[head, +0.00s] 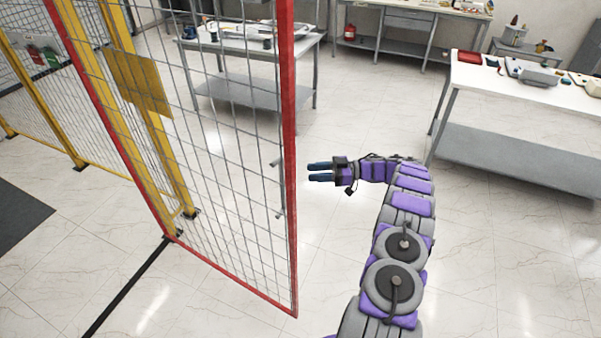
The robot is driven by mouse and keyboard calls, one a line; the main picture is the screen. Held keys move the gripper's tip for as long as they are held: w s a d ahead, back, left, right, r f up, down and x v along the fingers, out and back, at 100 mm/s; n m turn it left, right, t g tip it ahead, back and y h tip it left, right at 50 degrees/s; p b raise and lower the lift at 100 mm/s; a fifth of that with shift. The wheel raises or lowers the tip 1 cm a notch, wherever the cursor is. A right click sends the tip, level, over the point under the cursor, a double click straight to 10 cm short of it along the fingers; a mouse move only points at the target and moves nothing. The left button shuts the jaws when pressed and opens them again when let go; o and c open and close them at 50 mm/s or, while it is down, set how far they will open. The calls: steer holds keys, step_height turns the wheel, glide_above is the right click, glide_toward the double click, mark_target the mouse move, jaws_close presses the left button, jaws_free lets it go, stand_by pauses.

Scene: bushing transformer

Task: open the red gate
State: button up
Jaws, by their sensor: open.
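The red gate (291,160) is a red-framed wire mesh panel at the left and centre of the head view. It stands swung away from the line of the yellow fence. A yellow plate (138,82) shows on or behind its mesh. My gripper (320,172) is just right of the gate's free vertical edge, pointing left towards it. Its two dark blue fingers are apart with nothing between them. A small gap shows in the picture between the fingertips and the red frame; I cannot tell the depth between them.
A yellow fence (38,95) stands at the left, with a black line (125,290) on the floor by its post. A grey table (235,42) is behind the gate. A white workbench (530,85) stands at the right. The tiled floor at the lower right is clear.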

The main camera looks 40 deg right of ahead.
steer(key=v, duration=0.5)
steer(key=shift+d, duration=0.15)
stand_by(0.8)
